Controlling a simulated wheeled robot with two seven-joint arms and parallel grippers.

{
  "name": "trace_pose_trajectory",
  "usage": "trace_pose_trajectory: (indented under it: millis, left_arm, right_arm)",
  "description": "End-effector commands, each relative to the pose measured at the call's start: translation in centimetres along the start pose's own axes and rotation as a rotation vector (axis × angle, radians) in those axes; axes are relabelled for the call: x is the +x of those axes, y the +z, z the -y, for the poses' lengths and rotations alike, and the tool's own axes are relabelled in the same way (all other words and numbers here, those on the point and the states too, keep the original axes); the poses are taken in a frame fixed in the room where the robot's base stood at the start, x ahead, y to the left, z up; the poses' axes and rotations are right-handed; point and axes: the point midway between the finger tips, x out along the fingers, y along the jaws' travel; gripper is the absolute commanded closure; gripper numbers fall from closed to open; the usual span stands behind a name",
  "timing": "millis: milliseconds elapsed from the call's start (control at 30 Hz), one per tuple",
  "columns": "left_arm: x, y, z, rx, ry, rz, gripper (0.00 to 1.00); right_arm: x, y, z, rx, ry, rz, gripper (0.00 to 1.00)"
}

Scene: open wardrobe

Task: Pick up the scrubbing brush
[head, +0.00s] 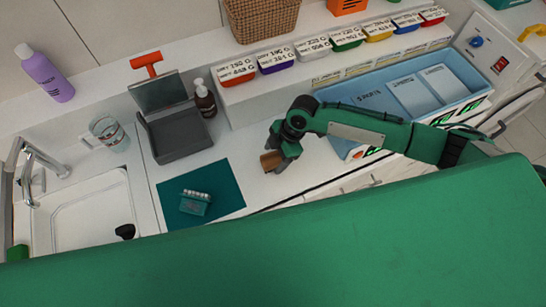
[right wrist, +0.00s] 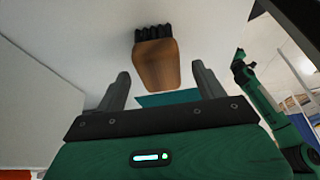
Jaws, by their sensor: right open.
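The scrubbing brush (right wrist: 156,62) has a brown wooden body and black bristles at its far end in the right wrist view. Its near end lies between the fingertips in that picture, with gaps on both sides. My right gripper (right wrist: 162,84) is open and nothing is gripped. In the head view my right gripper (head: 282,157) is over the white counter, and the brown brush (head: 270,161) shows at its fingers, partly hidden. Another green arm of mine (right wrist: 262,100) shows at the right of the wrist view; its jaws are not clear.
A teal mat (head: 228,180) with a small teal item (head: 194,203) lies left of the brush. A grey dustpan-like bin (head: 180,136), a dark pump bottle (head: 204,98) and a blue tray (head: 455,72) stand nearby. The sink (head: 92,215) is at left.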

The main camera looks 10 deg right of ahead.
Motion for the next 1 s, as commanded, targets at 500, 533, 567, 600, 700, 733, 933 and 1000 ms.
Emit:
trace_pose_trajectory:
  millis: [500,533,567,600,700,733,933,1000]
  left_arm:
    - [-0.8,-0.1,0.0,0.0,0.0,0.0,0.39]
    - [-0.8,-0.1,0.0,0.0,0.0,0.0,0.39]
    - [-0.8,-0.1,0.0,0.0,0.0,0.0,0.39]
    - [-0.8,-0.1,0.0,0.0,0.0,0.0,0.39]
    - [-0.8,-0.1,0.0,0.0,0.0,0.0,0.39]
    - [-0.8,-0.1,0.0,0.0,0.0,0.0,0.39]
    - [-0.8,-0.1,0.0,0.0,0.0,0.0,0.39]
    - [-0.7,-0.1,0.0,0.0,0.0,0.0,0.39]
  right_arm:
    - [2.0,0.0,0.0,-0.001,0.0,0.001,0.45]
    - [2.0,0.0,0.0,-0.001,0.0,0.001,0.51]
    - [2.0,0.0,0.0,-0.001,0.0,0.001,0.57]
    - [2.0,0.0,0.0,-0.001,0.0,0.001,0.64]
    - [2.0,0.0,0.0,-0.001,0.0,0.001,0.79]
    - [2.0,0.0,0.0,-0.001,0.001,0.001,0.79]
    - [1.9,0.0,0.0,-0.001,0.001,0.0,0.79]
    - [1.8,-0.1,0.0,-0.001,0.001,0.0,0.79]
